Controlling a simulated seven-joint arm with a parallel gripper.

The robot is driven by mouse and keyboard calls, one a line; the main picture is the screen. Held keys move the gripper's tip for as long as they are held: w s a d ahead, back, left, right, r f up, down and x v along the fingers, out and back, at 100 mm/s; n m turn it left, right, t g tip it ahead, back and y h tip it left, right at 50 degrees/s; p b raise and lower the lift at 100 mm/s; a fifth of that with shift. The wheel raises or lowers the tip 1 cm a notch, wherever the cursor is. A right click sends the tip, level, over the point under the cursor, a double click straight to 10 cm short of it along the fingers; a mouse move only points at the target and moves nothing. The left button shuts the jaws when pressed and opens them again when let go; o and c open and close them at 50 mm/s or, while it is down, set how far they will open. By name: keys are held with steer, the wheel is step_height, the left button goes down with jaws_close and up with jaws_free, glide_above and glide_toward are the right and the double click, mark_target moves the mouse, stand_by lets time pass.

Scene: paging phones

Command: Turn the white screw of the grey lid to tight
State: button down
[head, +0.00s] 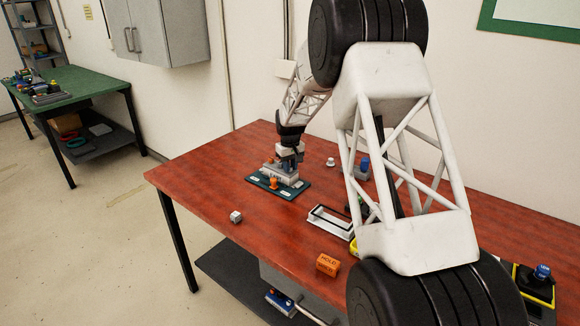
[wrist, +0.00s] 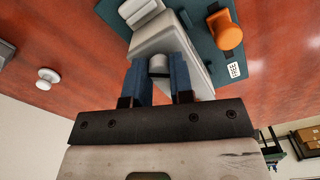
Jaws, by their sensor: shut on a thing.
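The grey lid (head: 276,171) sits on a dark teal plate (head: 301,190) on the red table. It fills the middle of the wrist view (wrist: 165,38). The white screw (wrist: 158,66) stands on the lid, between my blue fingers. My gripper (wrist: 158,82) is shut on this screw, one finger on each side. In the head view my gripper (head: 289,158) is over the lid and hides the screw. An orange knob (wrist: 228,34) stands on the plate beside the lid, clear of my fingers.
A white knob (head: 331,162) and a blue-topped thing (head: 365,163) stand right of the plate. A small white cube (head: 235,216), a white-rimmed tray (head: 330,222) and an orange block (head: 327,264) lie nearer the front. The table's left part is clear.

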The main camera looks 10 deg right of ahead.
steer(key=m, duration=0.5)
steer(key=shift+m, duration=0.3)
steer(key=m, duration=0.4)
steer(key=shift+m, duration=0.4)
steer(key=c, duration=1)
jaws_free()
steer(key=shift+r, duration=3.9)
